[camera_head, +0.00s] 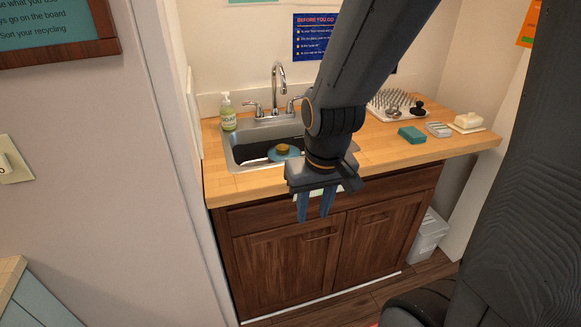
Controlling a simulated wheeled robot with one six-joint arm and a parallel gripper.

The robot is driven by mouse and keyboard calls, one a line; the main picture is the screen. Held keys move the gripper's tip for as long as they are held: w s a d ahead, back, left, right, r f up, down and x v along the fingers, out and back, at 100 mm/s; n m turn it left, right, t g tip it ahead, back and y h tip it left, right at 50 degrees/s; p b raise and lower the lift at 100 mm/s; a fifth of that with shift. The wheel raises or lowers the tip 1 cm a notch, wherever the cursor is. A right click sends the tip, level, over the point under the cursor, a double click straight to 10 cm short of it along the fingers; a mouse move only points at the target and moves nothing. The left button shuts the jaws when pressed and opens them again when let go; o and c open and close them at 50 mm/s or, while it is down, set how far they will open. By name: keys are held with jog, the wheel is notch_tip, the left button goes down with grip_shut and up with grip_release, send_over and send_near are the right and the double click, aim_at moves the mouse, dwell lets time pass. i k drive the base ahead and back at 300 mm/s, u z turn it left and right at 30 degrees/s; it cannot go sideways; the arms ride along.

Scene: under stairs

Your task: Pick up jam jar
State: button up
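I cannot make out a jam jar for certain in the head view. A small round yellow-brown thing (284,149) sits on a blue dish (271,156) in the sink; it is too small to tell what it is. My gripper (314,217) points down in front of the counter's front edge, right of and nearer than that thing. Its two blue fingers are apart, with nothing seen between their tips. My arm and gripper hide part of the sink and counter. A pale strip shows just behind the fingers, mostly hidden.
The sink (233,158) is set in a wooden counter (388,154). A soap bottle (228,113) stands at left, and a faucet (279,85) behind. At right are a drying rack (379,113), teal block (411,134), grey item (438,129) and butter dish (468,122). A bin (428,236) stands beside the cabinet.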

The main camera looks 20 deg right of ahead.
aim_at(282, 150)
jog(key=z, duration=0.55)
jog(key=i, duration=1.15)
jog(key=u, duration=0.6)
